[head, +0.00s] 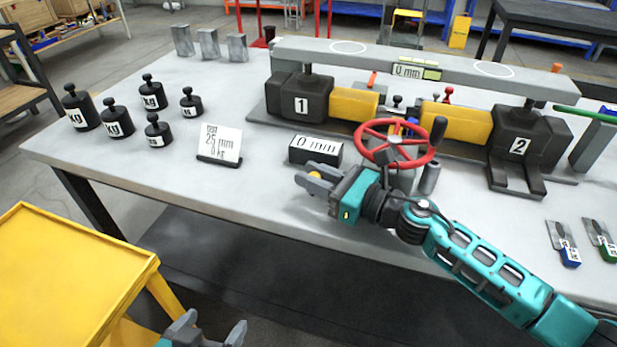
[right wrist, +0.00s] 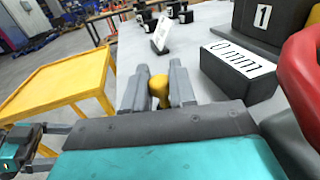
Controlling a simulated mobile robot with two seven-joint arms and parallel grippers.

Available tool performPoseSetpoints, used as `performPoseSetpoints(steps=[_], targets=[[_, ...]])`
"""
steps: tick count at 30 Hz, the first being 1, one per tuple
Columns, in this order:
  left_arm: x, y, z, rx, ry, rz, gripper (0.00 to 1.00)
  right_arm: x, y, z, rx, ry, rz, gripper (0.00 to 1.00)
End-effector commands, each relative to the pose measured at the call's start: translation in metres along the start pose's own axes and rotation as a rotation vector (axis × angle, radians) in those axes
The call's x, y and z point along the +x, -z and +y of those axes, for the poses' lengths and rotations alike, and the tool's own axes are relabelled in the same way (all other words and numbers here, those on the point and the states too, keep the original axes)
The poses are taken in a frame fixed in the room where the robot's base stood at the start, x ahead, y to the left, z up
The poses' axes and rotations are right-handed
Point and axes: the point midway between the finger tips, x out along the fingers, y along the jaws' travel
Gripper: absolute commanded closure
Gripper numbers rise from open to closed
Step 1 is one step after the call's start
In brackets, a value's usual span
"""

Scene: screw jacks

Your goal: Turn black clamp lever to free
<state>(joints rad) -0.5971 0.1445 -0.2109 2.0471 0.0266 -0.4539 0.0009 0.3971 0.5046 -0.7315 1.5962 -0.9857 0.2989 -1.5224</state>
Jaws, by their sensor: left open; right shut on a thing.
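A small black lever-like piece (head: 397,101) stands behind the red handwheel (head: 395,143), between the two yellow blocks; I cannot tell for sure that it is the clamp lever. The handwheel carries a black crank handle (head: 438,130). My right gripper (head: 315,180) is left of the handwheel, in front of the "0 mm" block (head: 314,150). It is shut on a small yellow knob, which shows between the fingers in the right wrist view (right wrist: 158,88). My left gripper (head: 208,332) is open and empty at the bottom edge, below table height.
Jack 1 (head: 300,100) and jack 2 (head: 520,150) stand under a long grey beam (head: 420,66). Several black weights (head: 118,122) and a "25 mm" sign (head: 220,145) stand at left. A yellow cart (head: 75,270) is at front left. The front left tabletop is clear.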

Motion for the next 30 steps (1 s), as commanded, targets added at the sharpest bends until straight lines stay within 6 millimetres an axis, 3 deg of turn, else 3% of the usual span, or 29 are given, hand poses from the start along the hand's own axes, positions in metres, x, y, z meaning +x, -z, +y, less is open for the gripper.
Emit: performPoseSetpoints(steps=[1, 10, 11, 17, 25, 30], targets=[[0.0, 0.001, 0.0, 0.001, 0.0, 0.001, 0.08, 0.001, -0.009, -0.001, -0.005, 0.0, -0.015, 1.0], [0.0, 0.002, -0.003, 0.008, 0.002, 0.003, 0.08, 0.001, -0.01, -0.002, -0.006, 0.001, -0.017, 1.0], [0.0, 0.002, -0.003, 0.008, 0.002, 0.003, 0.08, 0.001, -0.01, -0.002, -0.006, 0.001, -0.017, 0.72], [0.0, 0.002, -0.004, 0.009, 0.004, 0.003, 0.08, 0.001, -0.007, -0.002, -0.004, 0.001, -0.013, 0.53], [0.0, 0.001, -0.004, 0.008, 0.005, 0.002, 0.08, -0.001, -0.003, -0.001, -0.002, 0.001, -0.006, 0.53], [0.0, -0.003, -0.004, 0.007, 0.004, -0.004, 0.08, -0.021, -0.001, -0.001, -0.002, 0.003, -0.003, 0.53]])
